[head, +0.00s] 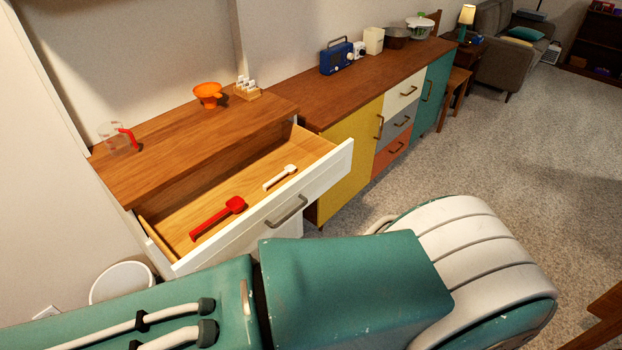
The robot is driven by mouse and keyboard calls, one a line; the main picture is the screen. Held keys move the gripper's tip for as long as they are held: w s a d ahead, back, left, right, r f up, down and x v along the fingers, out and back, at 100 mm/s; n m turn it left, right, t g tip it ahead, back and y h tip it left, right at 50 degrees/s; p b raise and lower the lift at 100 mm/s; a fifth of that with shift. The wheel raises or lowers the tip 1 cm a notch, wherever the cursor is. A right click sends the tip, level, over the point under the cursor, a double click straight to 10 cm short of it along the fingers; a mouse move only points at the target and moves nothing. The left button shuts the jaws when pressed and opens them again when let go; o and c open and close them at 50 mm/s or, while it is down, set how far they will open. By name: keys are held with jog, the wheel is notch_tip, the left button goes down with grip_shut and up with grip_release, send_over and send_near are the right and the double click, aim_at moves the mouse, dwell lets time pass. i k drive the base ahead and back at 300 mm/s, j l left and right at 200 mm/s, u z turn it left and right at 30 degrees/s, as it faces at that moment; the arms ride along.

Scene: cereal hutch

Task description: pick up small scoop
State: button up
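A small white scoop (281,177) lies in the open drawer (265,215) of the hutch, toward its right side. A larger red scoop (217,217) lies to its left in the same drawer, apart from it. Both scoops lie flat on the wooden drawer bottom. My teal and white arm crosses the front of the picture, below the drawer. My gripper is not in view.
On the wooden top (180,145) stand a clear measuring cup with a red handle (128,138), an orange funnel-like piece (208,94) and a small rack of jars (247,89). A colourful cabinet (350,153) stands to the right. Carpet (480,140) is open at right.

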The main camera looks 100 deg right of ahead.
aim_at(290, 169)
jog(key=k+j+z, duration=0.1)
jog(key=z, duration=3.1)
jog(key=i+l+u, duration=0.2)
jog(key=u, duration=0.2)
jog(key=i+l+u, duration=0.15)
jog(key=l+u, duration=0.25)
jog(key=i+l+u, duration=0.1)
jog(key=u, duration=0.25)
jog(key=i+l, duration=0.15)
jog(key=l, duration=0.4)
jog(key=i+l+u, duration=0.1)
jog(key=l, duration=0.4)
jog(key=i+l+u, duration=0.1)
jog(key=l, duration=0.45)
jog(key=i+l, duration=0.1)
jog(key=l, duration=0.45)
